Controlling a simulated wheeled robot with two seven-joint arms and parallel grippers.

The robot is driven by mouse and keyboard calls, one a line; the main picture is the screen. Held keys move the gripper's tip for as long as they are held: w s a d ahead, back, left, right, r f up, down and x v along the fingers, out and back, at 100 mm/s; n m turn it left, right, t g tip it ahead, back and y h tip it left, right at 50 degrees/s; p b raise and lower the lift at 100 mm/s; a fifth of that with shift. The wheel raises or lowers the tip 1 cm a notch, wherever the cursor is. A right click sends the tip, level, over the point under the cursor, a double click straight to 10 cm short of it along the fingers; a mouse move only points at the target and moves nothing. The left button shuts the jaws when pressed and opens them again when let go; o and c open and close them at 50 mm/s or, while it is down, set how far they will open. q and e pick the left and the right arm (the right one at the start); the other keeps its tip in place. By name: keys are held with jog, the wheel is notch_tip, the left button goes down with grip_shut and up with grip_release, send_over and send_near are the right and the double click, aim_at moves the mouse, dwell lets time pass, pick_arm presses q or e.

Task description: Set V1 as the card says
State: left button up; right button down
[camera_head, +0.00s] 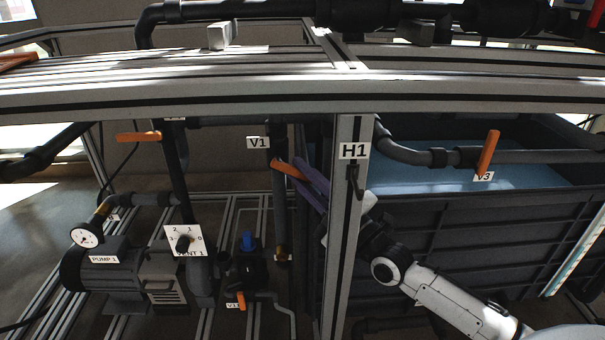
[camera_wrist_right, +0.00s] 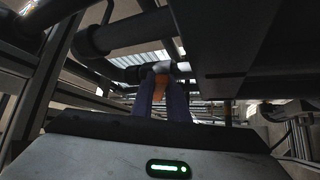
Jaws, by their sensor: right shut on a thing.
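The V1 label (camera_head: 258,143) is a white plate beside a dark vertical pipe in the head view. The orange V1 handle (camera_head: 285,168) crosses that pipe just below the label and slants down to the right. My right gripper (camera_head: 303,179) has its purple fingers shut on the handle's right end. In the right wrist view the orange handle (camera_wrist_right: 160,83) shows between the two fingers (camera_wrist_right: 161,98). The forearm reaches in from the lower right, passing behind the H1 post. My left gripper is not in view.
The upright frame post with the H1 label (camera_head: 354,151) and a dark hook stands close to my right gripper. Valve V3 (camera_head: 488,152) is at the right over a blue-water tank (camera_head: 430,215). Pump 1 (camera_head: 100,268) and the Vent 1 dial (camera_head: 183,241) sit lower left.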

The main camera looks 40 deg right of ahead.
jog(key=c, duration=1.7)
grip_release()
